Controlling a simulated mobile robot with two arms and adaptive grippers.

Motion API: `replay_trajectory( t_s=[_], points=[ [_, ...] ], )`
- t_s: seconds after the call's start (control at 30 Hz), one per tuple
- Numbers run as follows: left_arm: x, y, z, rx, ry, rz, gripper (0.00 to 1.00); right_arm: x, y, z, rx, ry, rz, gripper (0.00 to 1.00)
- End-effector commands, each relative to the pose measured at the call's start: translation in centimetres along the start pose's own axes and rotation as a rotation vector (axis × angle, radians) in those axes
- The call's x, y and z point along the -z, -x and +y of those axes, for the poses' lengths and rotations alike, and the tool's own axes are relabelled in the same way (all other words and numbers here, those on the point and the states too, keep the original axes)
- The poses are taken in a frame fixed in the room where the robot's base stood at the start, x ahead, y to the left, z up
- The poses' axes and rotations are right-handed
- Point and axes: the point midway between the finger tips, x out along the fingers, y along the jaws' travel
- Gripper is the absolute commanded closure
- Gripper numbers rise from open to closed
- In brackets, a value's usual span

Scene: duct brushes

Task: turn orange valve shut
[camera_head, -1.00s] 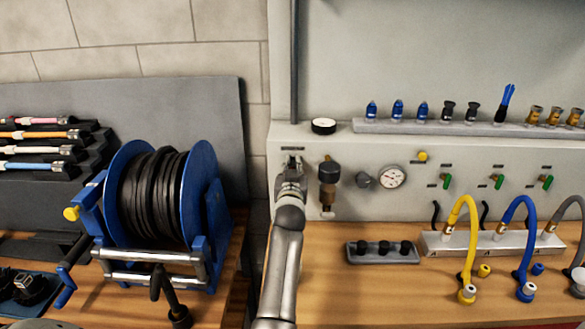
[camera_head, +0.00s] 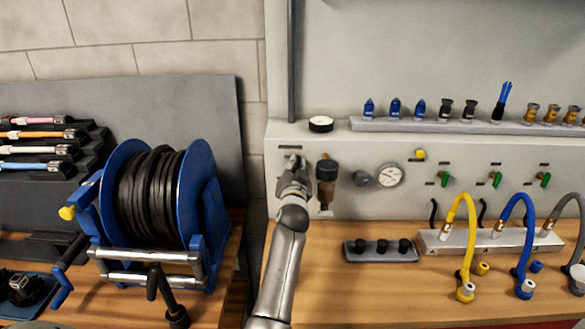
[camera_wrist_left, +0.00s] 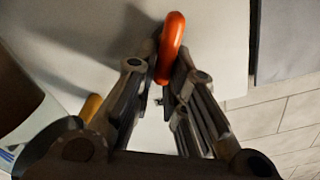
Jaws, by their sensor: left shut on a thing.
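The orange valve handle (camera_wrist_left: 171,46) shows in the left wrist view, standing out in front of the pale panel. My left gripper (camera_wrist_left: 165,82) has its two fingers on either side of the handle's near end and is shut on it. In the head view my left gripper (camera_head: 294,165) is up against the panel, left of the dark filter unit, and it hides the valve there. My right gripper is not in view.
The filter unit (camera_head: 326,175) stands close to the right of my left gripper. A gauge (camera_head: 389,175) and green valves (camera_head: 445,178) are farther right. A blue hose reel (camera_head: 160,205) stands to the left. A black-knobbed block (camera_head: 381,250) lies on the bench.

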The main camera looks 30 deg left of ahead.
Motion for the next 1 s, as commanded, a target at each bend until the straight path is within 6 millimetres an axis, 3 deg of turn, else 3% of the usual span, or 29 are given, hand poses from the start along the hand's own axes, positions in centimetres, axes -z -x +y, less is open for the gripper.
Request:
replay_trajectory(
  t_s=[1.0],
  points=[
    [-1.1,0.0,1.9,0.0,-0.91,-0.003,1.0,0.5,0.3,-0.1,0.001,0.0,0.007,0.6]
  ],
)
